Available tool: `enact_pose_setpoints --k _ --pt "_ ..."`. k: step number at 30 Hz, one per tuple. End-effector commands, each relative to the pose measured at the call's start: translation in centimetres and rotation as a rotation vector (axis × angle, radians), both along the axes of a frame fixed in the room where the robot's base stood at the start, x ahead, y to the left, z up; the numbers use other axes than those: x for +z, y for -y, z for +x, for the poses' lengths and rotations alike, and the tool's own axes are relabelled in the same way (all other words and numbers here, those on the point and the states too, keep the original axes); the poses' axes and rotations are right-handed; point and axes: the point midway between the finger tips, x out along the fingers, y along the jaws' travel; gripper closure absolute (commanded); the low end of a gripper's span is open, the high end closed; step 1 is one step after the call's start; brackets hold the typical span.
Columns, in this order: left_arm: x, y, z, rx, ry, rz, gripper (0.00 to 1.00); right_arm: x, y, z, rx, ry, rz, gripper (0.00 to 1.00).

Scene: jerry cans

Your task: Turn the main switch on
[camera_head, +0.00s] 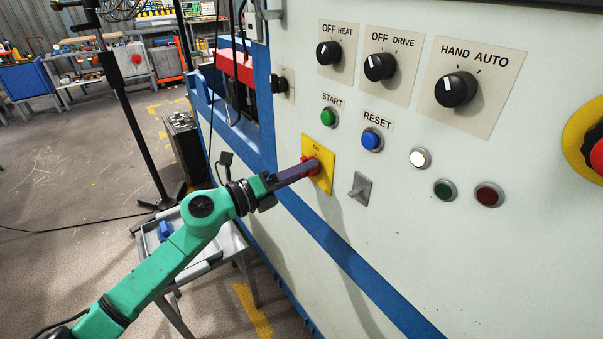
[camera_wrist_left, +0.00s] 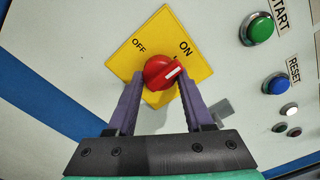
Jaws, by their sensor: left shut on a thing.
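The main switch is a red rotary knob (camera_wrist_left: 158,72) on a yellow plate (camera_wrist_left: 150,35) marked OFF and ON. In the wrist view its white pointer mark faces right and slightly up, to the side of the ON label. My left gripper (camera_wrist_left: 161,78) has its two purple fingers on either side of the knob and is shut on it. In the head view the left gripper (camera_head: 306,167) reaches the yellow plate (camera_head: 321,180) from the left, and the fingers cover much of the knob. My right gripper is not in view.
Above the switch are a green START button (camera_head: 328,117), a blue RESET button (camera_head: 371,139) and black selector knobs (camera_head: 456,90). A small grey metal lever (camera_head: 360,188) sits just right of the plate. A red emergency button (camera_head: 597,156) is at the far right.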

Motion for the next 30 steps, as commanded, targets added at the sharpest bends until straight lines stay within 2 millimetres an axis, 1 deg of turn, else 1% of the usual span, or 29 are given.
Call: enact_pose_setpoints --k 1,8,9,11,12,20,23,26,29,30 --pt "0.3 -0.2 0.2 0.007 0.005 -0.002 1.0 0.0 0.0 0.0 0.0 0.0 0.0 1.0" --pt "0.3 -0.2 0.2 0.007 0.005 -0.004 1.0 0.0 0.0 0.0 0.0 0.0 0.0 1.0" --pt "0.4 -0.2 0.2 0.008 0.005 -0.004 0.45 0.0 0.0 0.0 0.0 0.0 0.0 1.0" --pt "0.3 -0.2 0.2 0.007 0.005 -0.004 0.22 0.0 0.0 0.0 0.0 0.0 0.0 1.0" --pt "0.3 -0.2 0.2 0.006 0.004 -0.004 0.19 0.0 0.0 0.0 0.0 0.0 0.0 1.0" --pt "0.2 -0.1 0.1 0.004 0.002 -0.003 0.19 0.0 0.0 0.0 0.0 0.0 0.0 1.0" --pt "0.1 -0.4 -0.2 0.003 0.002 -0.003 0.19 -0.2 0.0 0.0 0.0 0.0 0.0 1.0" --pt "-0.1 -1.5 -0.9 0.005 0.002 -0.001 0.19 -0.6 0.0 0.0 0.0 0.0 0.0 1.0" --pt "-0.4 -3.2 -2.1 0.004 0.001 0.002 0.19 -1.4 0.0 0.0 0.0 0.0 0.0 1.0" --pt "-0.5 -4.0 -2.7 0.005 0.001 0.001 0.19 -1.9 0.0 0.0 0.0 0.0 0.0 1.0"
